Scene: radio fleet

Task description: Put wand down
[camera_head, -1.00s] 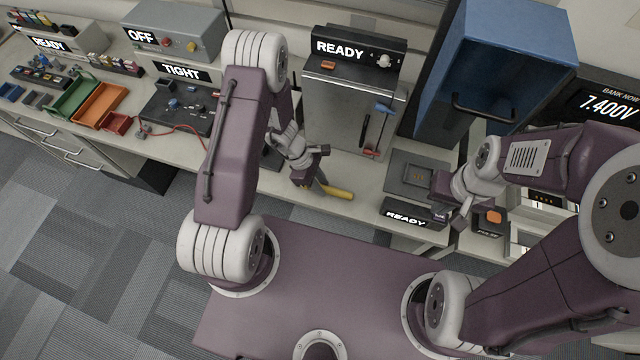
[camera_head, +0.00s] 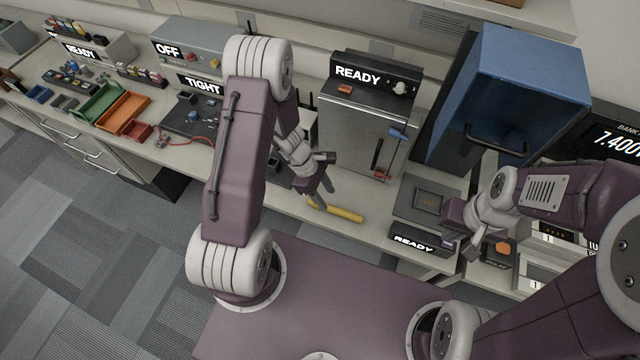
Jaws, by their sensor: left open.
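The wand appears to be the yellow stick (camera_head: 342,214), lying near the front edge of the bench (camera_head: 375,205). My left gripper (camera_head: 325,192) is open just above and behind the wand's left part. A finger overlaps the wand in this view, and I cannot tell whether they touch. My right gripper (camera_head: 452,232) is over the right part of the bench, beside a dark panel (camera_head: 431,199). Its fingers are too small and dark to tell open from shut.
A grey READY unit (camera_head: 350,130) stands behind the wand, with a blue-handled tool (camera_head: 397,133) on its front. A blue box (camera_head: 505,100) stands at right. Green (camera_head: 97,104) and orange (camera_head: 122,112) trays lie at left. A red cable (camera_head: 190,140) runs nearby.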

